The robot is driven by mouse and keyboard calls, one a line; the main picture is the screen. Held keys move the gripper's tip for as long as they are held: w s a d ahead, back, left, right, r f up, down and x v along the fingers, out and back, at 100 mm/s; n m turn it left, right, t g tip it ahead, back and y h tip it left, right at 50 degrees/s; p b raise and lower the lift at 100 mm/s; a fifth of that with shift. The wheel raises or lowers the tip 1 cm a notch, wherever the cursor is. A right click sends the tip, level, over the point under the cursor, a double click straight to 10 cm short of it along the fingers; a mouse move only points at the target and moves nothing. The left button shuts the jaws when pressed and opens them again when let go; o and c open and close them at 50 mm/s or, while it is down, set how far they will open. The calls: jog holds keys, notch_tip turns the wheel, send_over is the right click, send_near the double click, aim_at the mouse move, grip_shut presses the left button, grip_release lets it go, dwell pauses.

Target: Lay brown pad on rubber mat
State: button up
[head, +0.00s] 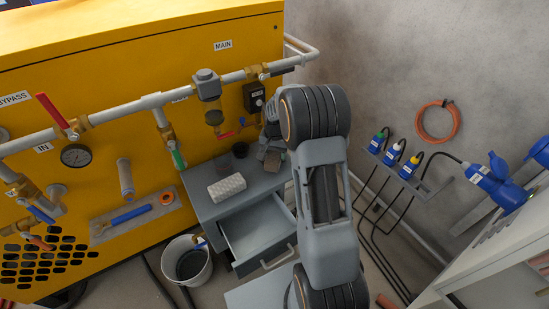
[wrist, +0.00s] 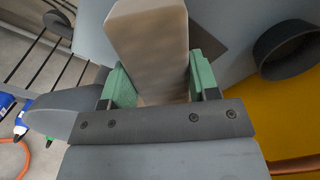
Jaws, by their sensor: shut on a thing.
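My gripper (wrist: 160,92) is shut on the brown pad (wrist: 150,40), a pale brown block between its green finger pads in the wrist view. In the head view my gripper (head: 272,142) is over the back right of the grey cabinet top, and the brown pad (head: 273,160) shows small below it. A dark flat patch, which looks like the rubber mat (wrist: 208,45), lies on the grey surface beside and partly behind the pad in the wrist view. The pad hides part of it. I cannot tell whether the pad touches anything below.
A round black cup (wrist: 288,50) stands near the mat; the head view shows it too (head: 240,150). A bucket (head: 188,262) stands on the floor.

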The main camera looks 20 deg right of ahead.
jog(key=shift+f, duration=0.6)
jog(key=shift+f, duration=0.2)
jog(key=o, duration=1)
jog(key=shift+c, duration=0.2)
jog(key=shift+r, duration=0.1)
